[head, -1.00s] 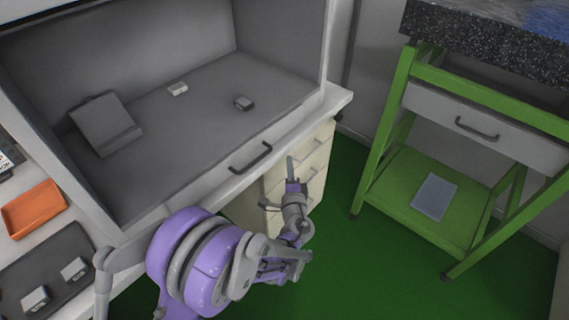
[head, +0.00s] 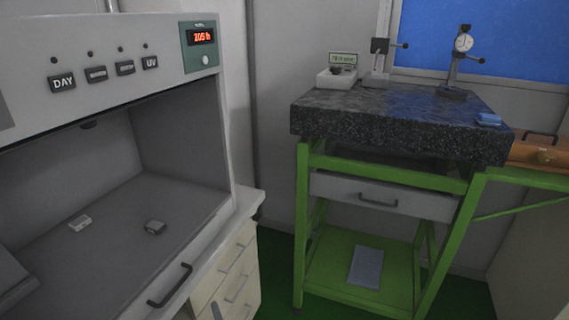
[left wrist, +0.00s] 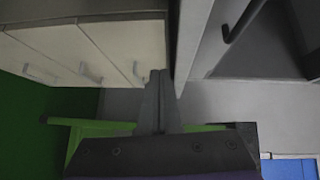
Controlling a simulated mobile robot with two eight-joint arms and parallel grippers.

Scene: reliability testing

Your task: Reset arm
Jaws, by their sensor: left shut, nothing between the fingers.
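My left gripper (left wrist: 160,76) shows in the left wrist view with its two grey fingers together, shut and empty. The rest of my left arm is out of the head view. In the left wrist view the drawers (left wrist: 85,52) lie to the left of the fingers, and a grey cabinet edge lies to the right. My right gripper is in neither view.
A grey cabinet (head: 110,240) with a button panel stands at left, holding two small blocks. A green-framed table (head: 302,235) with a dark stone top stands at right, carrying gauges. Green floor (head: 275,285) is clear between them.

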